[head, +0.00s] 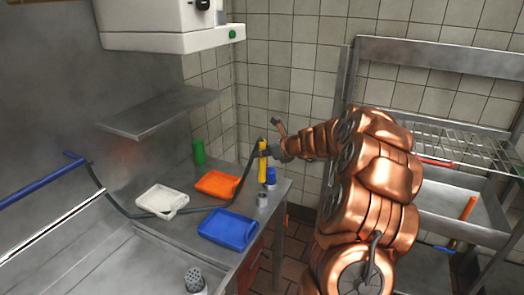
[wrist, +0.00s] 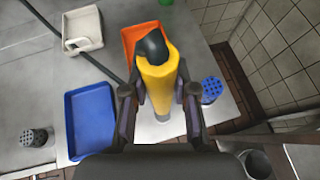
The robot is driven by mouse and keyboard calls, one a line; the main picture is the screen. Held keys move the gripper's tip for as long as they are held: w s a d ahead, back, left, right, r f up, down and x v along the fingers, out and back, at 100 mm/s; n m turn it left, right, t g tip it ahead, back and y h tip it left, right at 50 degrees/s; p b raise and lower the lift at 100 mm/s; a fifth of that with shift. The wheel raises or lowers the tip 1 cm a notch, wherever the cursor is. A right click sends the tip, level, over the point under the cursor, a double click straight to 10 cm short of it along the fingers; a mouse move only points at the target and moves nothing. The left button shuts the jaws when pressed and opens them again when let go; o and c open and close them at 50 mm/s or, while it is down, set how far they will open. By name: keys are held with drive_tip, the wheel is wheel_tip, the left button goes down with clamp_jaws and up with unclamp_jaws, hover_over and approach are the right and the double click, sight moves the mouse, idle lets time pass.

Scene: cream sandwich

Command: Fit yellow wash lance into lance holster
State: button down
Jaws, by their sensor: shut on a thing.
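The yellow wash lance (head: 262,165) stands about upright near the front right corner of the steel counter. A dark hose runs from its black top. My gripper (head: 277,152) is shut on the lance's upper part. In the wrist view, the lance (wrist: 158,78) sits between the fingers of my gripper (wrist: 160,92), its black end towards the camera. A small grey cylinder (head: 262,198), perhaps the lance holster, stands directly below the lance in the head view. I cannot tell whether the lance's lower end is inside it or above it.
A blue perforated cylinder (wrist: 211,88) stands close to the lance's right. Blue (head: 229,229), orange (head: 217,184) and white (head: 161,201) trays lie to the left, with the hose (head: 150,213) among them. A green cylinder (head: 199,152) stands behind. The counter's right edge is near.

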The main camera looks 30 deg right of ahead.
sight(262, 177)
drive_tip(key=shift+f+b, duration=1.3)
drive_tip(key=shift+f, duration=1.5)
drive_tip(key=shift+p, duration=1)
drive_tip(key=shift+f+b, duration=1.3)
drive_tip(key=shift+f, duration=1.25)
drive_tip(key=c, duration=0.8)
unclamp_jaws()
drive_tip(key=v, duration=1.2)
